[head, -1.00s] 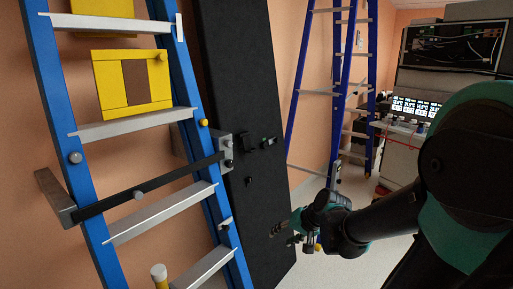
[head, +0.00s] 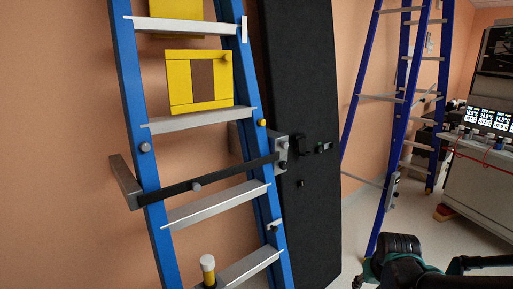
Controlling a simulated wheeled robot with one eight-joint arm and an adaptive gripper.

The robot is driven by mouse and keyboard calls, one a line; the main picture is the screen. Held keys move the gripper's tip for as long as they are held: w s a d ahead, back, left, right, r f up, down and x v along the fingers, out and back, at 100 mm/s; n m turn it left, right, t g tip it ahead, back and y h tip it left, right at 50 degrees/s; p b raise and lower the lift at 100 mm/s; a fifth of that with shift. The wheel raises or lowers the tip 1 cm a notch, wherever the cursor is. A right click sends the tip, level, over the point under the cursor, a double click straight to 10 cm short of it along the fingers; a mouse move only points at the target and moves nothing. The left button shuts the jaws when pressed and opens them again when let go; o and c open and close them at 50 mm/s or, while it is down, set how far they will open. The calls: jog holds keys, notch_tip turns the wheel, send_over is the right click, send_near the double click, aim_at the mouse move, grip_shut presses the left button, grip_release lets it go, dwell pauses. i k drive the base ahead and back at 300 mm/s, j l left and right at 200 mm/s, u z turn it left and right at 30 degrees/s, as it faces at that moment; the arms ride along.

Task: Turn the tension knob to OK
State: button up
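Several knobs show in the head view, and I cannot tell which is the tension knob; no OK mark is readable. A grey knob (head: 145,147) sits on the left rail of the blue ladder (head: 139,110), and a yellow knob (head: 262,122) on its right rail. A silver knob (head: 197,187) sits on the dark crossbar (head: 232,174). A white-topped knob with a yellow band (head: 207,264) stands low by the bottom rung. Part of my arm shows at the lower right, apart from all of these. My gripper's fingers are not visible.
A tall black panel (head: 310,215) with small dark fittings (head: 302,146) stands right of the ladder. A yellow framed panel (head: 181,79) hangs behind the rungs. Another blue ladder (head: 399,120) stands farther right, near a cabinet (head: 478,185) with lit displays. Pale floor (head: 440,240) is open between them.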

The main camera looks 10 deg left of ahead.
aim_at(283, 165)
jog(key=u, duration=0.75)
jog(key=k, duration=0.75)
jog(key=i+j+z, duration=0.2)
jog(key=i+l, duration=0.1)
